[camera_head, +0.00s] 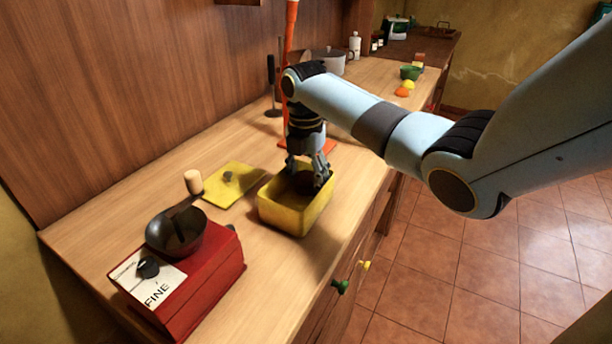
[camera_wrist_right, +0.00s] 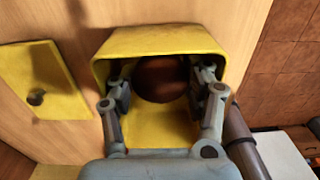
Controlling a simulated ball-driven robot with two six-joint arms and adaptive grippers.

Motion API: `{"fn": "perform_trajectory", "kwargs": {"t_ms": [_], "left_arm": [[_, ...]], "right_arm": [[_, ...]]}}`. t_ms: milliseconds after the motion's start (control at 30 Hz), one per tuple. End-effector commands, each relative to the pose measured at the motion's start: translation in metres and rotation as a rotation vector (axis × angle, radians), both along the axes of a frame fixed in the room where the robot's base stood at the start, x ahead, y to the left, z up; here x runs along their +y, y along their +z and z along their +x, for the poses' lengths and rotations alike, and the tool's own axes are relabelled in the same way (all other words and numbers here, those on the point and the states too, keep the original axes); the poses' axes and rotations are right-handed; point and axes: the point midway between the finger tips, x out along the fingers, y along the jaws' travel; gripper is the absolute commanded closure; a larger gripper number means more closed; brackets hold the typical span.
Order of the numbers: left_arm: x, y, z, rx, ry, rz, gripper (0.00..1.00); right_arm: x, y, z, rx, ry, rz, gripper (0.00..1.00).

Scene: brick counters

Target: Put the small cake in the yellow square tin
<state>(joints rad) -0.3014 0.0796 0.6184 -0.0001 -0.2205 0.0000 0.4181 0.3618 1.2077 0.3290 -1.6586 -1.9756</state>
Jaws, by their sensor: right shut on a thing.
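The yellow square tin (camera_head: 292,217) stands open on the wooden counter, with its lid (camera_head: 233,185) lying flat to its left. My right gripper (camera_head: 309,181) reaches down into the tin from above. In the right wrist view, the gripper (camera_wrist_right: 162,95) is shut on a dark brown round thing, which looks like the small cake (camera_wrist_right: 160,78). The cake is inside the tin's walls (camera_wrist_right: 160,42), near one side. I cannot tell whether it touches the tin floor. In the head view the gripper mostly hides it. My left gripper is not in view.
A red grinder (camera_head: 190,285) with a dark bowl and crank stands at the front left. A grey pot (camera_head: 328,62), a green bowl (camera_head: 410,73) and small orange and yellow items are farther back. The counter edge lies just right of the tin.

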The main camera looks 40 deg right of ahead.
Motion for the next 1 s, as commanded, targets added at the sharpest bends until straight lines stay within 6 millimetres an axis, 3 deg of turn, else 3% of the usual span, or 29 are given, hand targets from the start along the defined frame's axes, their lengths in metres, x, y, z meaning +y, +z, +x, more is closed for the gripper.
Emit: {"fn": "perform_trajectory", "kwargs": {"t_ms": [200, 233, 333, 667, 833, 1000], "left_arm": [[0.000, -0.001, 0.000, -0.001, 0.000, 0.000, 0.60], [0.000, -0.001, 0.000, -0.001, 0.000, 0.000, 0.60], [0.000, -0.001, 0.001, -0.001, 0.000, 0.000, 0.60], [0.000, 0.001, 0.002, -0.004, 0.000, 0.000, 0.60], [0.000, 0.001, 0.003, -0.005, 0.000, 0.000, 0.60], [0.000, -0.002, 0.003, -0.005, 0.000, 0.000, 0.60]], "right_arm": [[0.000, -0.004, 0.000, 0.000, 0.000, 0.000, 0.82], [0.000, -0.004, 0.000, 0.000, 0.000, 0.000, 0.49], [0.000, -0.004, 0.000, 0.000, 0.000, 0.000, 0.39], [0.000, 0.001, 0.000, -0.001, 0.000, -0.001, 0.39], [-0.001, 0.028, 0.001, -0.004, 0.001, -0.003, 0.39], [-0.001, 0.069, 0.002, -0.005, 0.001, -0.003, 0.39]]}}
